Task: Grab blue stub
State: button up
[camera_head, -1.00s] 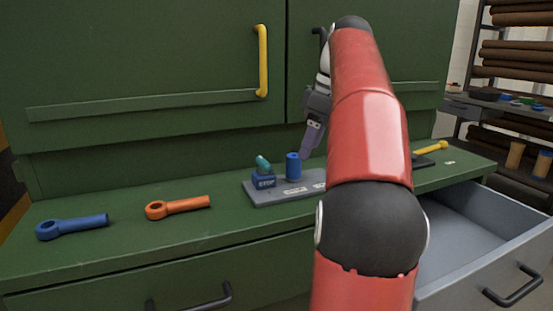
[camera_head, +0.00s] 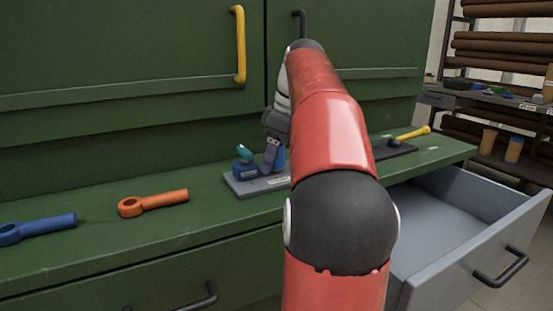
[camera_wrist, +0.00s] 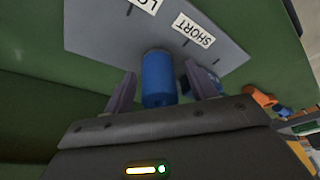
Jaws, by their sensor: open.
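The blue stub (camera_wrist: 158,80) is an upright blue cylinder on a grey plate (camera_wrist: 95,28) with white labels, one reading "SHORT". In the wrist view my gripper (camera_wrist: 160,88) is open, with one finger on each side of the stub and visible gaps. In the head view my gripper (camera_head: 270,155) is lowered over the plate and hides part of the stub (camera_head: 281,158). The plate (camera_head: 240,188) lies on the green counter.
A dark blue block with a teal piece (camera_head: 245,163) stands just left of the gripper. An orange wrench-like part (camera_head: 153,202) and a blue one (camera_head: 38,227) lie further left. A yellow-handled tool (camera_head: 412,134) lies right. A grey drawer (camera_head: 440,225) stands open.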

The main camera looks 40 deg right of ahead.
jog(key=shift+c, duration=0.3)
grip_shut()
